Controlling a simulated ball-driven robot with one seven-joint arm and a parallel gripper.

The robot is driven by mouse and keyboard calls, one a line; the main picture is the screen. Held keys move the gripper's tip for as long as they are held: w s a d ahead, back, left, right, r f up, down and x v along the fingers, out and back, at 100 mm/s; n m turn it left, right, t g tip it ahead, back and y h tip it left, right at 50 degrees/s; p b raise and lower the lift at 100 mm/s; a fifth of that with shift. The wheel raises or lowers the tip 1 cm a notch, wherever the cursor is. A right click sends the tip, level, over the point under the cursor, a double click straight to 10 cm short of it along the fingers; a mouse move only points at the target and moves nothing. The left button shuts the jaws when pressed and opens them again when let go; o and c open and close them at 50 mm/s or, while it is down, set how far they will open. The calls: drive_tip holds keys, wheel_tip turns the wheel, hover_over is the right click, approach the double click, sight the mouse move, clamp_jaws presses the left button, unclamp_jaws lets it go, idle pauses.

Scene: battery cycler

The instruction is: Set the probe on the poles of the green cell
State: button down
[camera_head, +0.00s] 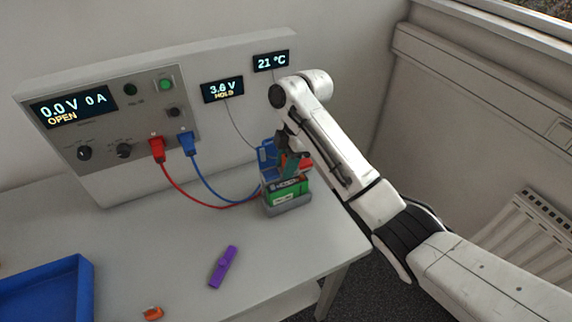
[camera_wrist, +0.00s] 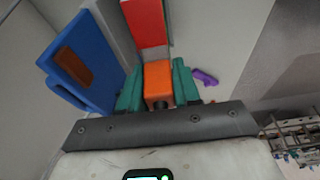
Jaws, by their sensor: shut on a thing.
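The green cell (camera_head: 287,194) stands in a grey cradle (camera_head: 290,206) at the table's right edge. My gripper (camera_head: 292,167) is just above the cell in the head view. In the wrist view its teal fingers (camera_wrist: 159,90) are shut on an orange block (camera_wrist: 158,80), which looks like the probe's grip. A red block (camera_wrist: 145,22) shows beyond it and a blue holder (camera_wrist: 80,60) with a brown inset is to the left. The probe's tips and the cell's poles are hidden, so I cannot tell whether they touch.
A cycler panel (camera_head: 118,112) reads 0.0 V, 0 A, OPEN; its red lead (camera_head: 185,191) and blue lead (camera_head: 206,187) run towards the cell. A purple object (camera_head: 223,267), an orange piece (camera_head: 152,313) and a blue tray (camera_head: 45,290) are on the table.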

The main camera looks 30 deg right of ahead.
sight(285, 157)
drive_tip(key=shift+r, duration=2.05)
drive_tip(key=shift+f, duration=0.1)
idle(1.0)
